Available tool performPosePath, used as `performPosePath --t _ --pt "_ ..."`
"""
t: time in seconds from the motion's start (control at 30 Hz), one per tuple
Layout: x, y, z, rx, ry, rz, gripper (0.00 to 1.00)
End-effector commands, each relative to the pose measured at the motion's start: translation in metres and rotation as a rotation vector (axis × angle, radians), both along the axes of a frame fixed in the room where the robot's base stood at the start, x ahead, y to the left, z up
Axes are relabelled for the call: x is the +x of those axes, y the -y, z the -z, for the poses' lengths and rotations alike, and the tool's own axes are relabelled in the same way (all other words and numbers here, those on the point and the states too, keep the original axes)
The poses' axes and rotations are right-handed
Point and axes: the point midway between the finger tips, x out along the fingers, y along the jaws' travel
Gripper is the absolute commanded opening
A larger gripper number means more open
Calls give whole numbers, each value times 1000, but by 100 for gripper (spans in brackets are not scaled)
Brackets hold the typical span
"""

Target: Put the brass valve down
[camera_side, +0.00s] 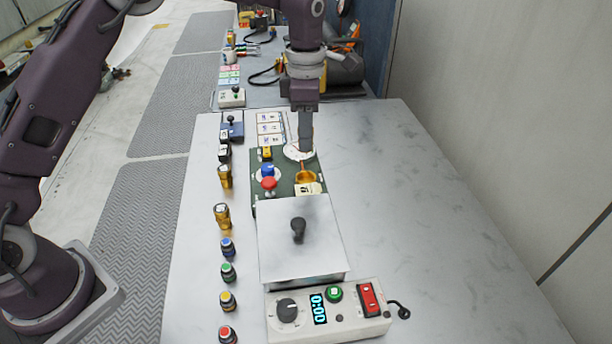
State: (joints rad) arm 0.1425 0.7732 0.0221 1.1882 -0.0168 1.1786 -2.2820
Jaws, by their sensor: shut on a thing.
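My gripper (305,150) points down over the far end of the green board and is shut. The brass valve (305,177) shows just below the fingertips, with a thin orange-brown stem reaching up to them. It is over the right side of the green board (286,187), above a small cream label. I cannot tell whether its underside touches the board. Two other brass-coloured pieces stand on the table's left side, one farther back (225,177) and one nearer (222,215).
A grey lidded box (300,255) with a black knob stands in front of the board. A control panel (328,312) is nearer still. Coloured buttons (228,272) line the left edge. A red-topped piece (268,184) is on the board. The table's right side (430,220) is clear.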

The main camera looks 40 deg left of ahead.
Motion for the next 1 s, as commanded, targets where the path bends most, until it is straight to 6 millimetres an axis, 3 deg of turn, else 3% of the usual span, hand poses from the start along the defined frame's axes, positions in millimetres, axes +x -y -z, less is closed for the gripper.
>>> performPosePath --t 0.1,0.43,1.0 --pt "-1 1 29 -1 -5 1 0" --pt "-1 1 81 -1 -4 2 0" --pt "-1 2 93 0 -2 3 0"
